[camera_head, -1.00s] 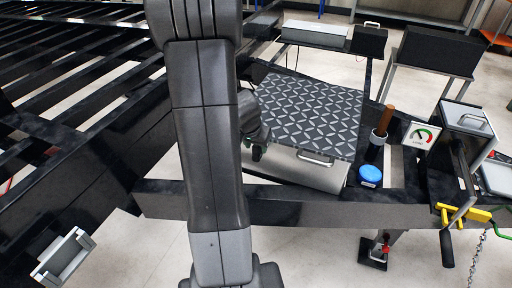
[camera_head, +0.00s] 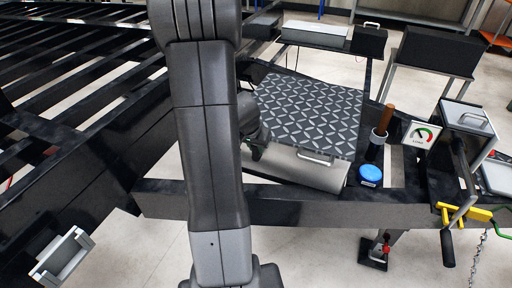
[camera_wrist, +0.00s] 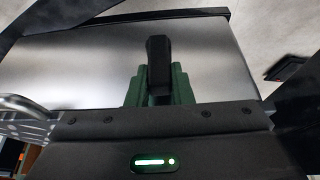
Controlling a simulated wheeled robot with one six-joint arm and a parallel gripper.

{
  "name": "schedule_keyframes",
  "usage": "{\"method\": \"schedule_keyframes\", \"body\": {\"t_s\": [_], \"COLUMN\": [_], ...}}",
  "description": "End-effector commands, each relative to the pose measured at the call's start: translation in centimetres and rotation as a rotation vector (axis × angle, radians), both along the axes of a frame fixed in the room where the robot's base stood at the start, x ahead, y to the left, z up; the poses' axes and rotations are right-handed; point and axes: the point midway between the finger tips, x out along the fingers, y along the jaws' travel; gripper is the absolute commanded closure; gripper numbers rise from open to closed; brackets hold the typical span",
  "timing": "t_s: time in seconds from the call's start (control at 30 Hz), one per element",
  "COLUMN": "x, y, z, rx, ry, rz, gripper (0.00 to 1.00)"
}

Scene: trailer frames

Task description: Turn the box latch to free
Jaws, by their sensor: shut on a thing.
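The box (camera_head: 322,171) has a plain metal front and a dark diamond-plate lid (camera_head: 312,108), which lies closed. In the wrist view the box's smooth metal face (camera_wrist: 85,70) fills the background. The box latch (camera_wrist: 158,50) is a black, stubby lever standing roughly upright in that picture. My gripper (camera_wrist: 159,84) has green fingers on both sides of the latch and is shut on it. In the head view my gripper (camera_head: 258,151) is at the left end of the box front, partly behind my arm, and the latch cannot be made out there.
A bright handle (camera_head: 314,158) is on the box front. Right of the box are a blue button-like cap (camera_head: 370,174), a brown-handled tool in a cup (camera_head: 384,121) and a gauge (camera_head: 421,135). Dark frame rails (camera_head: 300,212) run in front; slatted rails lie left.

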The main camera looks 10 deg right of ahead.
Motion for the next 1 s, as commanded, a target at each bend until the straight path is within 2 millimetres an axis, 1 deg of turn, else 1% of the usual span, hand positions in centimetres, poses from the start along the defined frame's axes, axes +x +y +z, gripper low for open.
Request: {"method": "schedule_keyframes", "body": {"t_s": [0.17, 0.37, 0.57, 1.0], "x": [0.3, 0.8, 1.2, 2.1], "y": [0.4, 1.0, 1.6, 3.1], "z": [-0.5, -0.8, -1.0, -2.0], "rx": [-0.051, -0.152, -0.286, -0.631], "ry": [0.029, 0.096, 0.187, 0.424], "rz": [0.003, 0.004, 0.005, 0.003], "gripper": [1.0, 1.0, 1.0, 1.0]}}
